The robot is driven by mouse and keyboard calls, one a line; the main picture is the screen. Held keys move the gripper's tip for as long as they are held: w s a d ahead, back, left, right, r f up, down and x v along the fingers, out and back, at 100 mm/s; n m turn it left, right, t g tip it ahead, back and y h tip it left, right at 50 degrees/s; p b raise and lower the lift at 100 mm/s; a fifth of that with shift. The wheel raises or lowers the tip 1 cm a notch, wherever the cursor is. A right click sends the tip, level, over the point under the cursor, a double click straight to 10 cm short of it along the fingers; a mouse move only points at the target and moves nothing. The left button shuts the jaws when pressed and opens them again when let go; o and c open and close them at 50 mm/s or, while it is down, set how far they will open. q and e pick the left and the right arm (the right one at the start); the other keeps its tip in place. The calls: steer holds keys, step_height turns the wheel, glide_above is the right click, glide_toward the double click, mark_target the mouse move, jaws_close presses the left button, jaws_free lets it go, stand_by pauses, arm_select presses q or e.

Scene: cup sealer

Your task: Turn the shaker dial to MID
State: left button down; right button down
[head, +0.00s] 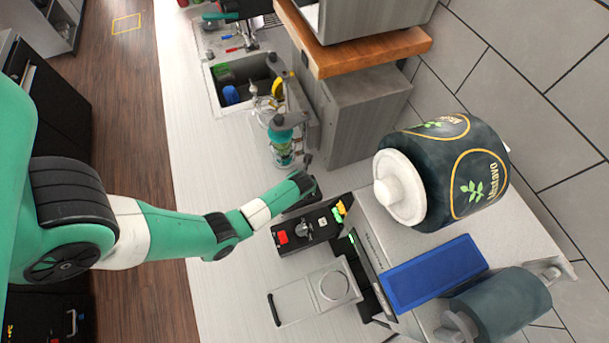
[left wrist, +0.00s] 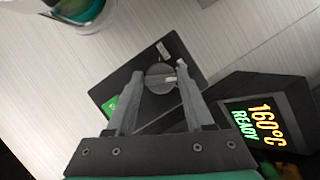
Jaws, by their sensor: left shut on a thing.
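The shaker dial (left wrist: 157,80) is a round dark grey knob with a pale mark on its right side. It sits on a black panel with a green button (left wrist: 110,104), partly behind my fingers. Small pale marks lie on the panel above the dial; I cannot read them. My left gripper (left wrist: 158,72) is shut on the dial, one finger on each side. In the head view my left gripper (head: 305,184) reaches down over a dark box beside the sealer, and the dial is hidden there. My right gripper is not in view.
A display (left wrist: 255,122) reads 160°C READY. A teal shaker (head: 283,142) stands behind. Clear counter (head: 225,290) lies to the left.

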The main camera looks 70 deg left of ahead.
arm_select(q)
steer(key=shift+w+n+g, duration=0.1)
steer(key=shift+n+g, duration=0.4)
steer(key=shift+n, duration=0.85)
steer(key=shift+w+n+g, duration=0.1)
steer(key=shift+n+g, duration=0.4)
steer(key=shift+n, duration=0.85)
steer(key=shift+r+y, duration=0.1)
steer(key=shift+y, duration=0.2)
steer(key=shift+c, duration=1.4)
jaws_free()
steer(key=shift+d, duration=0.1)
steer(key=v, duration=1.1)
steer(key=shift+r, duration=0.3)
